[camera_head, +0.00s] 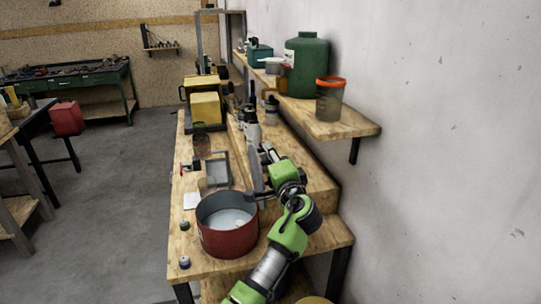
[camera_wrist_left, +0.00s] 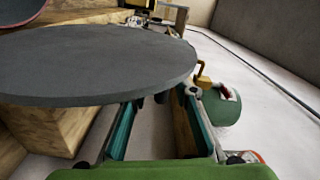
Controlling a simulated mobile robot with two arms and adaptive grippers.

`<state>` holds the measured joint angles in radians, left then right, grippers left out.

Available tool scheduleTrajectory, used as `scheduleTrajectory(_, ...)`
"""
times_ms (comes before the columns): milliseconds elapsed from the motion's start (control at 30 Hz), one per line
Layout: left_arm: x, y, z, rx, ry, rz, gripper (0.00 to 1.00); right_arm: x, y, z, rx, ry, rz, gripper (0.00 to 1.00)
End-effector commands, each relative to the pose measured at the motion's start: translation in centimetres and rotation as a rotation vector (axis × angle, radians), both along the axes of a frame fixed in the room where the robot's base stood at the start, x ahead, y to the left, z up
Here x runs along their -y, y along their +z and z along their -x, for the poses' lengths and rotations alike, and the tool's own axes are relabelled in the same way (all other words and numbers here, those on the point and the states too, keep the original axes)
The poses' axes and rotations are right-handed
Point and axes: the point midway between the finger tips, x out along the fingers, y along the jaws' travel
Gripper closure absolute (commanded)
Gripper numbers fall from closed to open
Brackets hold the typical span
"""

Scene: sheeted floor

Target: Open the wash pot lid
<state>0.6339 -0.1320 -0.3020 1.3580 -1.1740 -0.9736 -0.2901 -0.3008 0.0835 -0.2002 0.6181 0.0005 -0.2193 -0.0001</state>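The red wash pot (camera_head: 228,239) stands uncovered near the front of the wooden workbench, with pale contents showing inside. Its rim also shows at the top left of the left wrist view (camera_wrist_left: 22,16). The grey round lid (camera_head: 255,172) is off the pot, held up on edge behind and to the right of it. In the left wrist view the lid (camera_wrist_left: 95,65) fills the upper left as a broad disc. My left gripper (camera_head: 269,170) is at the lid's right side. Its teal fingers (camera_wrist_left: 164,102) reach to the lid; the grasped part is hidden behind the disc. My right gripper is not in view.
A shelf along the right wall holds a green tank (camera_head: 306,65) and an orange-rimmed container (camera_head: 329,100). A spray bottle (camera_head: 251,128) stands behind the lid.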

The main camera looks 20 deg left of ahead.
Motion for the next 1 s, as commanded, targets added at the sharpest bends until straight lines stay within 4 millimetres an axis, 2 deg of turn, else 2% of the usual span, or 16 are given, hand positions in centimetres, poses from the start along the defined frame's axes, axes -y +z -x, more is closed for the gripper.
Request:
scheduleTrajectory(300,2.7,-0.1,4.3,-0.001,-0.003,0.004,0.74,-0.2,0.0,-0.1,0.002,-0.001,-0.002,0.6)
scheduleTrajectory(433,3.5,-0.1,5.5,0.0,-0.002,0.0,0.74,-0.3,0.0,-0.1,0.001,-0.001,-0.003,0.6)
scheduleTrajectory(1000,3.7,0.0,5.9,0.001,-0.002,0.001,0.74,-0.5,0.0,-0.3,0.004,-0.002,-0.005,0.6)
